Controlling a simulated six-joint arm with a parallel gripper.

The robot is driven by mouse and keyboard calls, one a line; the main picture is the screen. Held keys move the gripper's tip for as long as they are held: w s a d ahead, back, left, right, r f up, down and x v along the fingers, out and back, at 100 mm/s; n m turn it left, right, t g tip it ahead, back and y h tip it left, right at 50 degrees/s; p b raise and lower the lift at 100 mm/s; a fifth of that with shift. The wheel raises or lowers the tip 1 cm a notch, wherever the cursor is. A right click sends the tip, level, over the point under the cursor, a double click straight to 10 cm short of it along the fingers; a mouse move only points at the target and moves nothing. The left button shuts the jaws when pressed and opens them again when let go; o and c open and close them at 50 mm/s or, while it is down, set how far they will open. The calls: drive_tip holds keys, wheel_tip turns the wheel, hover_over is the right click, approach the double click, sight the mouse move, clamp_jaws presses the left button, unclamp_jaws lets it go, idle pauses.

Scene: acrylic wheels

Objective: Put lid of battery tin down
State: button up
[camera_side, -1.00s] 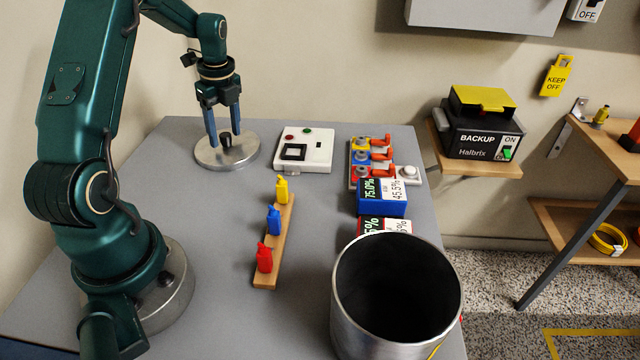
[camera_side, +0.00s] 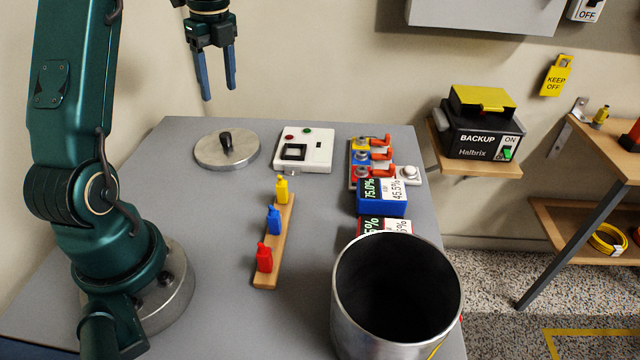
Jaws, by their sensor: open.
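The lid (camera_side: 240,156) is a round grey metal disc with a black knob, lying flat on the far left of the grey table. My gripper (camera_side: 219,92) is above it, open and empty, with two blue fingers pointing down and clear of the knob. The battery tin (camera_side: 346,318) appears to be the large metal cylinder at the front right of the table. Its top is uncovered and its inside is dark, so its contents cannot be seen.
A wooden rack (camera_side: 270,262) holds yellow, blue and red pieces mid-table. A white panel (camera_side: 304,151), a switch board (camera_side: 369,170), a blue box (camera_side: 382,204) and a partly hidden red box (camera_side: 372,225) stand farther right. Bare table lies left of the rack.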

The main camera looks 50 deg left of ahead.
drive_tip(key=s+d+r+n+t, duration=0.1)
drive_tip(key=d+r+n+t, duration=0.35)
drive_tip(key=d, duration=1.05)
drive_tip(key=s+d+f+n+t+h, duration=0.1)
drive_tip(key=s+d+f+n, duration=0.2)
drive_tip(key=s+d+n, duration=0.6)
drive_tip(key=shift+s+d+n, duration=0.35)
drive_tip(key=shift+d+n, duration=0.65)
drive_tip(key=shift+n, duration=0.15)
